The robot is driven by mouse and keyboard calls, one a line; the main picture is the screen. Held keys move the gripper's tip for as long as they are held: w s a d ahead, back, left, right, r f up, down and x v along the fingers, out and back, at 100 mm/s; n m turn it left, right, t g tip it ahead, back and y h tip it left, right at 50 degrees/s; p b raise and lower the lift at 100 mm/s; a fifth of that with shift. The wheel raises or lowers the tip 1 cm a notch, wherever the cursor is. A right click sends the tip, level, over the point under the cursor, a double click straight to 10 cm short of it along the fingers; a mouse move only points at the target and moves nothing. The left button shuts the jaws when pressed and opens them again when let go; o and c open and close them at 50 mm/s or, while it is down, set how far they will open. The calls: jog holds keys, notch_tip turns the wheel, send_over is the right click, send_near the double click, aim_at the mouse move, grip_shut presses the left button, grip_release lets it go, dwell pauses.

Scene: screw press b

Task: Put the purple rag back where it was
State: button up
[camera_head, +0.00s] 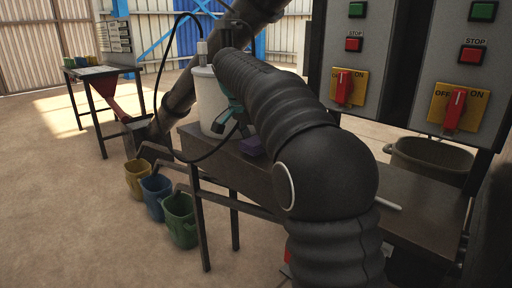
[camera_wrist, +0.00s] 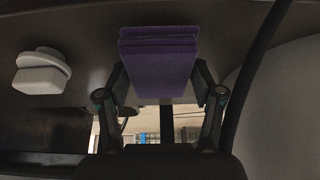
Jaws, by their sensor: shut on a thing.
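The purple rag (camera_wrist: 160,62) is a folded, flat block between the two fingers of my gripper (camera_wrist: 160,82) in the wrist view. The fingers are shut on it from both sides. I cannot tell whether the rag touches the table.
A white cylindrical container (camera_head: 205,100) stands on the table close to my gripper. A white knobbed object (camera_wrist: 40,74) lies left in the wrist view. Control panels (camera_head: 462,60) with red switches rise at right.

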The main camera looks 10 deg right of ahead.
jog(key=shift+f, duration=0.8)
jog(key=o, duration=1.2)
jog(key=p+v, duration=0.2)
jog(key=v, duration=1)
jog(key=shift+s, duration=0.1)
